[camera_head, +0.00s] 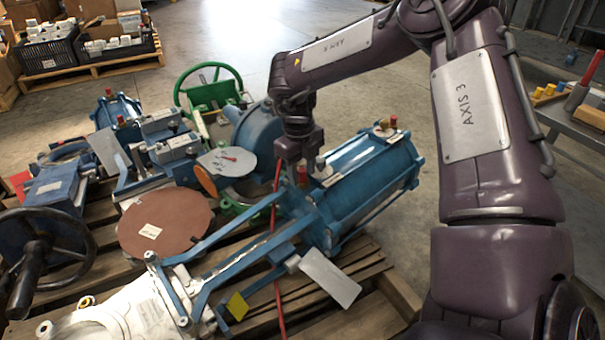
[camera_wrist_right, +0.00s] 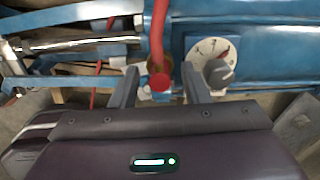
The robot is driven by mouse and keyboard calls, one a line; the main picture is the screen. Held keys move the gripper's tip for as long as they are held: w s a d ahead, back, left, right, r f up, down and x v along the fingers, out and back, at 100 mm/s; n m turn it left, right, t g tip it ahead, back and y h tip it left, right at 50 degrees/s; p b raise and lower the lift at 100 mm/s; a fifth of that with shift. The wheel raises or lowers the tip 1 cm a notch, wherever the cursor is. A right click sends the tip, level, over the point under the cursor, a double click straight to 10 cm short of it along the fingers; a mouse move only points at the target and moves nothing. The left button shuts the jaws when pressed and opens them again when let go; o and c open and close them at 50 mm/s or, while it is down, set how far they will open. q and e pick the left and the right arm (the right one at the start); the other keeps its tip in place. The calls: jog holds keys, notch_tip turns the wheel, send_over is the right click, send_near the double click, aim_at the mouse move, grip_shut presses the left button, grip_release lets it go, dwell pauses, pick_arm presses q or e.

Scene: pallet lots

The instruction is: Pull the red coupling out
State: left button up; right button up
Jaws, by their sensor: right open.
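The red coupling (camera_wrist_right: 159,82) shows in the right wrist view as a round red end below a red hose (camera_wrist_right: 157,30). A brass-coloured fitting lies just behind it. My right gripper (camera_wrist_right: 160,72) is open, with one finger on each side of the coupling; I cannot tell whether either finger touches it. In the head view my right gripper (camera_head: 297,178) points down at the near end of the blue cylinder actuator (camera_head: 365,175). The red hose (camera_head: 275,205) hangs beside it, and the coupling is mostly hidden there. My left gripper is out of view.
A white dial (camera_wrist_right: 207,50) with a grey knob (camera_wrist_right: 218,73) sits close to the right finger. Valves with handwheels, one green (camera_head: 196,82) and one black (camera_head: 38,262), crowd the wooden pallet (camera_head: 365,320). A grey bench (camera_head: 580,128) stands at right.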

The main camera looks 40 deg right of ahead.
aim_at(301, 171)
grip_shut()
jog(key=shift+r, duration=0.1)
jog(key=shift+a+r+p, duration=0.2)
jog(key=shift+r+p, duration=2.6)
jog(key=shift+r, duration=0.1)
